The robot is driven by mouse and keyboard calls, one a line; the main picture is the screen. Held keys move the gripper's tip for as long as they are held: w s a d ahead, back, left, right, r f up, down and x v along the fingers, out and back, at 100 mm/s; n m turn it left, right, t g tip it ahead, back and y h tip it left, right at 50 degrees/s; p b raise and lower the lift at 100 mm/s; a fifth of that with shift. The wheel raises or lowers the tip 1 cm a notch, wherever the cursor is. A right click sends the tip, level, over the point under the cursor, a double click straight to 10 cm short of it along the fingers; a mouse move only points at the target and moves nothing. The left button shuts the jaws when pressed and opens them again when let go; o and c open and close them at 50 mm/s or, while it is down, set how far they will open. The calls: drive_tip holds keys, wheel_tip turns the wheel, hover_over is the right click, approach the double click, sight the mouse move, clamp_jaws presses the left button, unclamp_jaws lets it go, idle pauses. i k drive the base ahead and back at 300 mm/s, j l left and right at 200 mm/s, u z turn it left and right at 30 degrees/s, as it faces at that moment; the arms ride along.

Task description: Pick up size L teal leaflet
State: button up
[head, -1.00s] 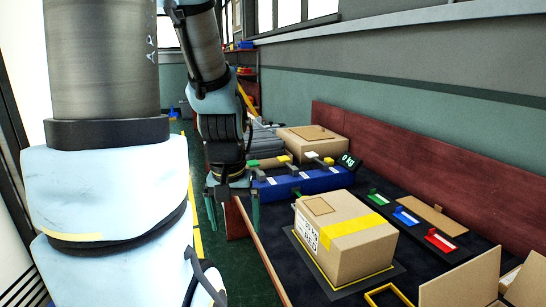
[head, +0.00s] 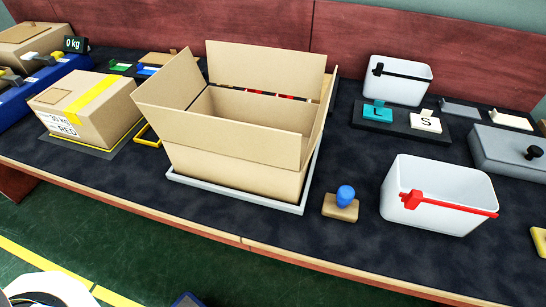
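The teal leaflet (head: 377,111) marked "L" lies at the left of a dark holder (head: 395,127) at the back of the table, in the head view. A cream leaflet (head: 426,121) marked "S" sits just right of it on the same holder. My gripper is not in the current head view.
A large open cardboard box (head: 240,138) stands left of the holder with its flaps up. A white bin with a black clip (head: 400,80) is behind the leaflets. A white bin with a red clip (head: 438,194) and a blue-knobbed stamp (head: 342,201) stand in front. A taped box (head: 88,108) is at left.

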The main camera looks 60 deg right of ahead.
sight(375, 111)
drive_tip(key=k+z, duration=0.15)
drive_tip(key=z, duration=1.3)
drive_tip(key=i+j+z, duration=0.1)
drive_tip(key=j+z, duration=0.65)
drive_tip(key=i+j, duration=0.1)
drive_tip(key=i, duration=0.2)
drive_tip(key=k+u, duration=0.1)
drive_tip(key=k, duration=0.4)
drive_tip(key=l+u, duration=0.2)
drive_tip(key=u, duration=0.2)
drive_tip(key=l+u, duration=0.15)
drive_tip(key=u, duration=0.2)
drive_tip(key=l+u, duration=0.2)
drive_tip(key=u, duration=0.2)
drive_tip(key=k+l+u, duration=0.2)
drive_tip(key=l, duration=0.45)
drive_tip(key=k+l+u, duration=0.25)
drive_tip(key=k+l, duration=0.2)
drive_tip(key=l, duration=0.15)
drive_tip(key=k+l+u, duration=0.2)
drive_tip(key=k+l, duration=0.4)
drive_tip(key=l, duration=0.15)
drive_tip(key=k+l, duration=0.2)
drive_tip(key=l, duration=0.1)
